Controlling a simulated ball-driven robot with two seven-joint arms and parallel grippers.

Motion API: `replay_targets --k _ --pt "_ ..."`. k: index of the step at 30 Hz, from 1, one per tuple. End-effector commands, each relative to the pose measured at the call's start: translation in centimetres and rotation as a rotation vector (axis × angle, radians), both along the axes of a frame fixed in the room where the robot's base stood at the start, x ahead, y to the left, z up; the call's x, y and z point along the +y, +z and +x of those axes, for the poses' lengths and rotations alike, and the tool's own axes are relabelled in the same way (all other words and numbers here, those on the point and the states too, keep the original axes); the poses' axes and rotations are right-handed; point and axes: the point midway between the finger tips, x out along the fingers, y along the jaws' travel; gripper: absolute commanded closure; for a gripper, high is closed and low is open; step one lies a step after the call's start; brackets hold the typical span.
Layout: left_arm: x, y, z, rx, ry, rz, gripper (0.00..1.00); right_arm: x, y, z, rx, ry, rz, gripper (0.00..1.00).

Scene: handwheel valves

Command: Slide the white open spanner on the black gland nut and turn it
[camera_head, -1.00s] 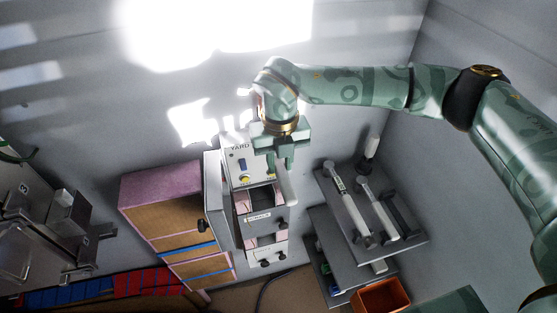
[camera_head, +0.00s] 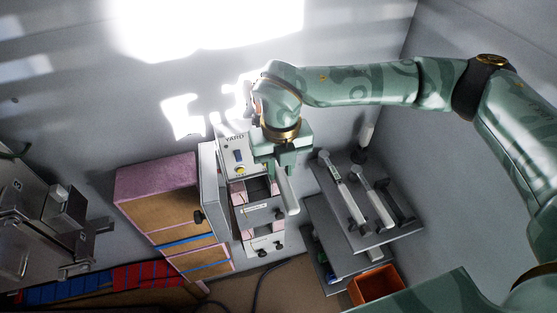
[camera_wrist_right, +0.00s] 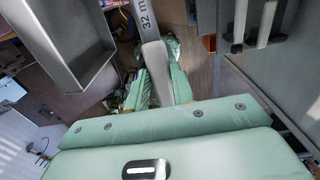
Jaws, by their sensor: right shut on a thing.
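My right gripper (camera_head: 284,168) is shut on a pale spanner (camera_head: 288,197), which hangs down from it in front of the grey cabinet with the YARD label. In the right wrist view the fingers (camera_wrist_right: 158,88) close on the spanner's pale handle (camera_wrist_right: 155,58). Its grey shaft (camera_wrist_right: 148,22) is marked "32 mm" and runs out at the top edge, so its open end is out of view there. I cannot make out the black gland nut in either view. My left gripper is not in view.
The grey cabinet (camera_head: 253,213) has open drawer fronts and black knobs. A brown and pink cabinet (camera_head: 157,180) stands left of it. On the right, a grey shelf (camera_head: 335,222) carries long-handled tools, with an orange bin (camera_head: 376,286) below. Metal equipment (camera_head: 22,225) is at far left.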

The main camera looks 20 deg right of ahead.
Motion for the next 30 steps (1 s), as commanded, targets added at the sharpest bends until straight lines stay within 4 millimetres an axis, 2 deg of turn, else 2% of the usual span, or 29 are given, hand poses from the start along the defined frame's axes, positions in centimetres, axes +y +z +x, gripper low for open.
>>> replay_targets --k 10,22,30 --pt "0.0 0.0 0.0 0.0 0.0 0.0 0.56 0.0 0.0 -0.2 0.0 -0.001 0.0 1.0" --pt "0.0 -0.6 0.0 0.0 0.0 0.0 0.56 -0.1 -0.1 -4.4 0.0 0.001 0.0 1.0" --pt "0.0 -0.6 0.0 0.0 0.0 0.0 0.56 -0.1 0.0 -5.1 -0.001 -0.001 0.0 1.0"
